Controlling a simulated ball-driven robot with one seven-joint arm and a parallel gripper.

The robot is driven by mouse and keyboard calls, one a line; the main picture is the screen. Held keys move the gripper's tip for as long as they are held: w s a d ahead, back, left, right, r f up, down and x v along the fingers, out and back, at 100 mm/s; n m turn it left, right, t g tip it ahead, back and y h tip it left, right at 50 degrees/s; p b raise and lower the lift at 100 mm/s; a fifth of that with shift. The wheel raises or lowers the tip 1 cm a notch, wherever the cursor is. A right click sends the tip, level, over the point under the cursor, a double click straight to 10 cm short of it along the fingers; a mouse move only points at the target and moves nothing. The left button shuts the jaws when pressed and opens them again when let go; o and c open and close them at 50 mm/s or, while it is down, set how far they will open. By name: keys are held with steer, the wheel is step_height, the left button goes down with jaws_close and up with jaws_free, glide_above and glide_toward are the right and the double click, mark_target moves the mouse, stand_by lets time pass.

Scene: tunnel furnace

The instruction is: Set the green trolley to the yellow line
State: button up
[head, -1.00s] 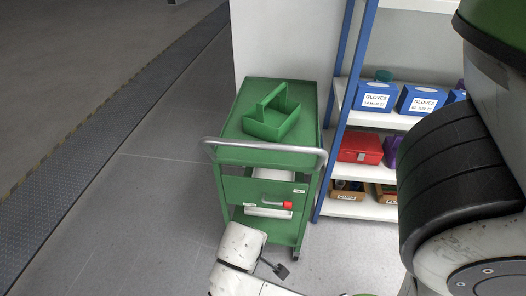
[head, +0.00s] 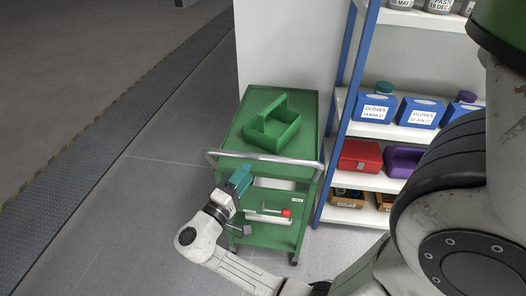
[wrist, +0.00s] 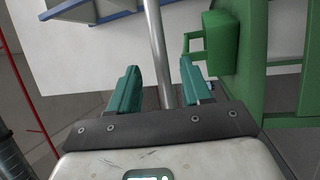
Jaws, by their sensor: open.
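The green trolley (head: 228,135) stands against a white wall end, left of the shelf rack, with a grey bar handle (head: 262,157) across its near side. An open green caddy (head: 287,138) sits on its top shelf. My gripper (head: 240,180) is at the left part of the handle. In the wrist view the trolley (wrist: 252,60) is at the right and the handle bar (wrist: 158,50) runs between the open fingers of my gripper (wrist: 163,90). I cannot tell whether they touch it. A faint yellowish edge (head: 62,158) runs along the dark floor strip.
The blue-posted shelf rack (head: 352,95) stands close to the trolley's right, holding blue glove boxes (head: 374,107), a red case (head: 360,155) and a purple bin (head: 402,160). The dark ribbed strip (head: 85,160) lies left. The grey floor between strip and trolley is clear.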

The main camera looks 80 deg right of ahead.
steer(key=p+x, duration=0.2)
steer(key=x, duration=0.7)
steer(key=shift+d, duration=0.25)
steer(key=shift+s, duration=0.15)
steer(key=shift+c, duration=0.4)
jaws_close()
